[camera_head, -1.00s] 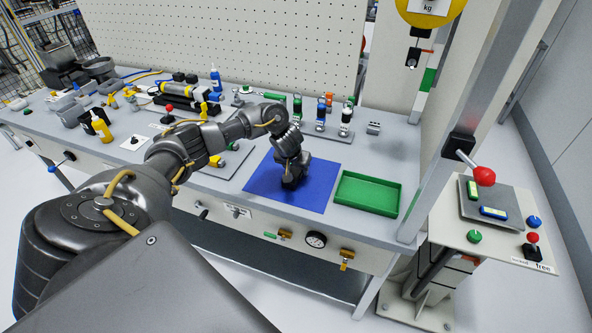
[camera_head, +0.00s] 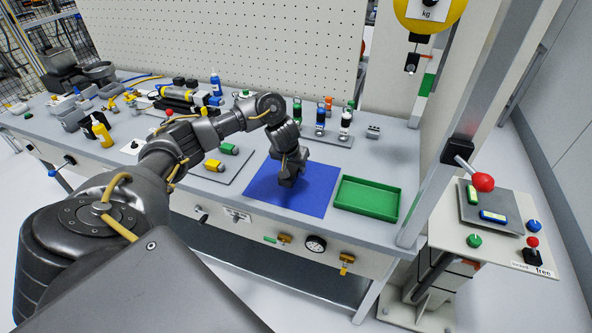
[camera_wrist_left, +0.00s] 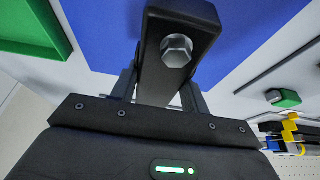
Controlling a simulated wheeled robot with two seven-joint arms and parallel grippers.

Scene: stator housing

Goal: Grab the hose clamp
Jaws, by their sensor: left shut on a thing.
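My left gripper (camera_head: 289,180) is over the blue mat (camera_head: 318,195), pointing down, with its jaws shut on a dark part. In the left wrist view, a dark block with a silver hex bolt head (camera_wrist_left: 177,52) sits at my left gripper (camera_wrist_left: 160,90). It appears to be the hose clamp, but no ring shape shows. In the head view the held part cannot be told apart from the dark fingers. My right gripper is not in view.
A green tray (camera_head: 368,198) lies right of the mat. A grey plate with yellow-green fittings (camera_head: 228,149) lies left of it. Coloured cylinders (camera_head: 320,115) stand behind, and a metal post (camera_head: 450,140) rises at the bench's right end. Bare bench lies between tray and post.

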